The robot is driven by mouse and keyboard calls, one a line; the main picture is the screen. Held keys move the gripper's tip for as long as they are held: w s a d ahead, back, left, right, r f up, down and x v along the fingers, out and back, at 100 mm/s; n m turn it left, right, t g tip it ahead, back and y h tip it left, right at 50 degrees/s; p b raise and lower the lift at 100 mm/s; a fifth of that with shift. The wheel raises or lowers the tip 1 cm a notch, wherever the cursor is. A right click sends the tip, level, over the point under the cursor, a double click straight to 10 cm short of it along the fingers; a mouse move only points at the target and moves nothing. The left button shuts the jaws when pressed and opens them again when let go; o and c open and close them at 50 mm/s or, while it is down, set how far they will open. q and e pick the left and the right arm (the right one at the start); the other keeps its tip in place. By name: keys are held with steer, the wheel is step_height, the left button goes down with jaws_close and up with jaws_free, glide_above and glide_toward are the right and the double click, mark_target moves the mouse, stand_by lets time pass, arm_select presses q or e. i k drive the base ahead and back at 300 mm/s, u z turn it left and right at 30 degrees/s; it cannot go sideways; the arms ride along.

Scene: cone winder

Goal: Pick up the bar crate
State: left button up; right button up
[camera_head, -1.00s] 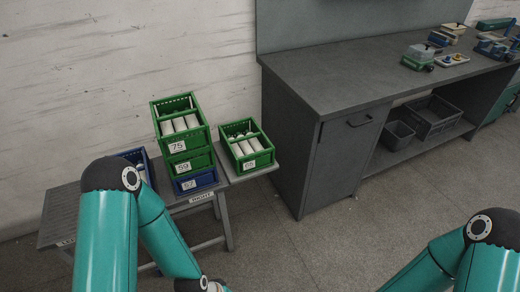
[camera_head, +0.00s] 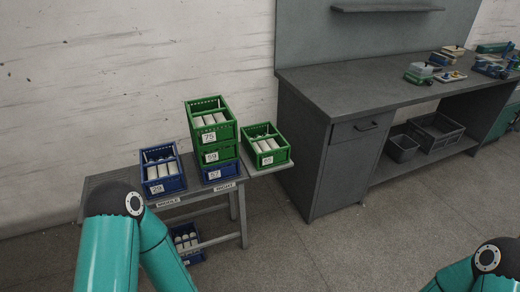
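Several crates of white cylinders stand on a grey bench (camera_head: 100,181). A blue crate (camera_head: 163,187) with a number label, perhaps 29, is above the MIDDLE label. Above the RIGHT label is a stack: green crate 75 (camera_head: 222,132) on top, green crate 59 (camera_head: 228,153) below it, blue crate 57 (camera_head: 231,171) at the bottom. Another green crate (camera_head: 277,159) stands to the right of the stack. A blue crate (camera_head: 188,255) sits low under the bench. I cannot tell which one is the bar crate. Only my arm links show; both grippers are out of frame.
A grey workbench (camera_head: 350,91) with a drawer cabinet stands right of the crates. Its top holds small parts at the far right, and grey bins (camera_head: 436,136) sit on its lower shelf. The floor (camera_head: 345,250) in front is open.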

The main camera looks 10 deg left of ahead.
mark_target(271, 151)
steer(key=u, duration=0.3)
steer(key=i, duration=1.65)
steer(key=z, duration=0.35)
